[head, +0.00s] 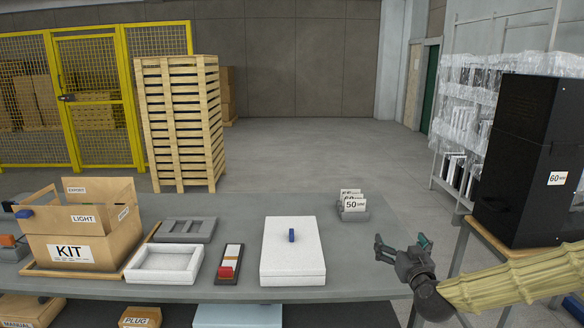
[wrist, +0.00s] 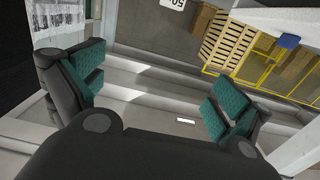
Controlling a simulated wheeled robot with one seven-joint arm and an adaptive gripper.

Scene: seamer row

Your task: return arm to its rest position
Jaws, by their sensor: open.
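My gripper (head: 401,246) is at the right end of the grey table (head: 205,292) in the head view, with my sleeved arm reaching in from the right edge. Its fingers are apart and nothing is between them. In the wrist view my gripper (wrist: 150,98) shows its green-padded fingers spread wide, one on each side, with an empty gap. The gripper is to the right of the white lidded box (head: 293,262) and the number-card holder (head: 353,213), touching neither.
A black cabinet (head: 525,160) stands close at the right behind my arm. A cardboard KIT box (head: 75,250), a white tray (head: 165,263) and a grey tray (head: 186,229) are on the left of the table. The table between the white box and my gripper is clear.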

